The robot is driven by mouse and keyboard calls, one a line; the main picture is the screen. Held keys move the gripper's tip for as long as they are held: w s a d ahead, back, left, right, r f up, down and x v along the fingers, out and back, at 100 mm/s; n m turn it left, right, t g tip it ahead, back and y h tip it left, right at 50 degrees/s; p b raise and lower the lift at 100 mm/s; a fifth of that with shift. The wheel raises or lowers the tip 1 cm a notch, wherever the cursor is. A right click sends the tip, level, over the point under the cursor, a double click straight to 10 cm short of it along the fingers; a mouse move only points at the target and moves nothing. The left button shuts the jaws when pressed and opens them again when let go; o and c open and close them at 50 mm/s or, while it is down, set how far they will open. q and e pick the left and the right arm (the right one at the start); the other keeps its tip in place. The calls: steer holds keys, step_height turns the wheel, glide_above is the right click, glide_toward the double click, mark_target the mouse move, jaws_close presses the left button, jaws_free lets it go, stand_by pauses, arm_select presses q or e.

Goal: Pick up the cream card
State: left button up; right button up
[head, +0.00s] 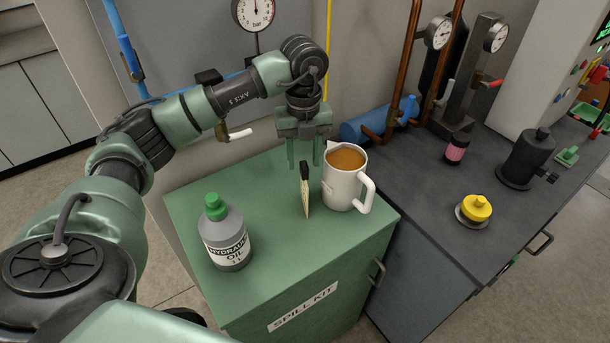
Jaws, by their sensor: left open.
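The cream card (306,198) stands upright on the green cabinet top (278,240), seen nearly edge-on, with a black piece at its upper end. Just to its right stands a white mug (341,188) holding orange-brown liquid. My left gripper (305,157) points down above the card, open, with its two fingers apart. The card's black top shows just below the gap between the fingers; I cannot tell whether it reaches between them. My right gripper is not in view.
A hydraulic oil bottle (226,238) with a green cap stands on the left of the cabinet. Copper pipes (409,75) and a gauge stand (474,75) rise at the back right. The dark bench (425,205) holds a yellow knob (476,208). The cabinet's front top is clear.

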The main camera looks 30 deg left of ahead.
mark_target(303, 166)
arm_select(q)
steer(key=shift+s+d+f+p, duration=0.1)
steer(key=shift+s+f+p, duration=0.05)
steer(key=shift+f+p, duration=0.2)
steer(key=shift+s+d+f+p, duration=0.15)
steer(key=shift+f+p, duration=0.1)
steer(key=shift+f, duration=0.2)
steer(key=shift+w+a+f+p, duration=0.1)
steer(key=shift+a+f+p, duration=0.05)
steer(key=shift+f+p, duration=0.5)
steer(key=f, duration=0.3)
steer(key=shift+w+a+p, duration=0.1)
steer(key=shift+w+p, duration=0.2)
steer(key=shift+f, duration=0.25)
jaws_close()
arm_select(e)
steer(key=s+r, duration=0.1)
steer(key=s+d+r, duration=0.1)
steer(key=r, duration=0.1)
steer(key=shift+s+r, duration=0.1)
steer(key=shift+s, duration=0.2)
